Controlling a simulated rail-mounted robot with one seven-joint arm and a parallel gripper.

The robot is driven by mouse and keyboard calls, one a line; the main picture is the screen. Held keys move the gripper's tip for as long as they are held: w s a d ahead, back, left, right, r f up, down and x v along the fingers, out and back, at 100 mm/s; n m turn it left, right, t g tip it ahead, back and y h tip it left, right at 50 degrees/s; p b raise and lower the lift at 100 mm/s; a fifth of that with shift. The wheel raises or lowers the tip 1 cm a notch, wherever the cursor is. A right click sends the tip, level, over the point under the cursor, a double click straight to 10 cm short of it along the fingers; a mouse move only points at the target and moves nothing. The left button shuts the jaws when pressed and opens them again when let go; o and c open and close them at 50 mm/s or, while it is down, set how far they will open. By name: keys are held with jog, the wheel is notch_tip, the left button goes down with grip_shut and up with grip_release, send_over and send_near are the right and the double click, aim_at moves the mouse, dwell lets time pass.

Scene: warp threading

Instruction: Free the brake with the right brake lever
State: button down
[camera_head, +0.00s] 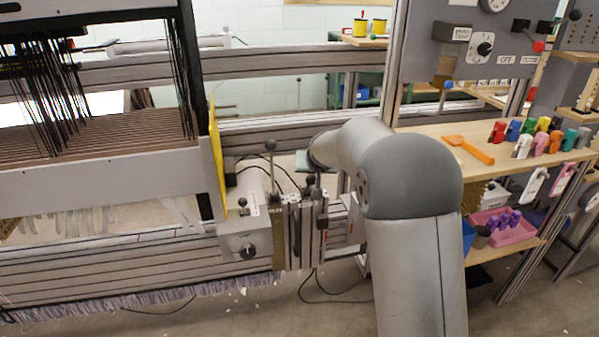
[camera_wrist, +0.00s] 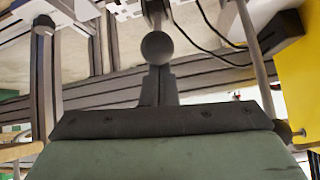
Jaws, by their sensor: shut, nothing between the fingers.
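A lever with a dark ball knob (camera_wrist: 157,47) shows in the wrist view, straight beyond my fingertips. My gripper (camera_wrist: 158,72) is shut and empty, its fingertips overlapping or close to the knob's lower edge; I cannot tell whether they touch. In the head view, a black ball-topped lever (camera_head: 310,180) stands at the right end of the mechanism, close to my gripper's green part. My arm hides most of my gripper in the head view.
The loom's yellow side plate (camera_head: 216,160) is left of the levers. It also shows at right in the wrist view (camera_wrist: 293,65). Black cables run near the knob. A wooden shelf (camera_head: 480,138) with coloured clips and a grey panel (camera_head: 478,70) stand to the right.

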jog(key=s+d+f+b, duration=0.1)
jog(key=s+f+b, duration=0.1)
jog(key=s+f, duration=0.3)
jog(key=shift+s+b, duration=0.2)
jog(key=shift+b, duration=0.15)
dwell(0.5)
notch_tip(320, 180, up, 6)
jog(key=w+p, duration=0.2)
jog(key=p, duration=0.1)
jog(key=s+d+p, duration=0.1)
jog(key=s+d, duration=0.1)
jog(key=s, duration=0.7)
jog(key=shift+s, duration=0.3)
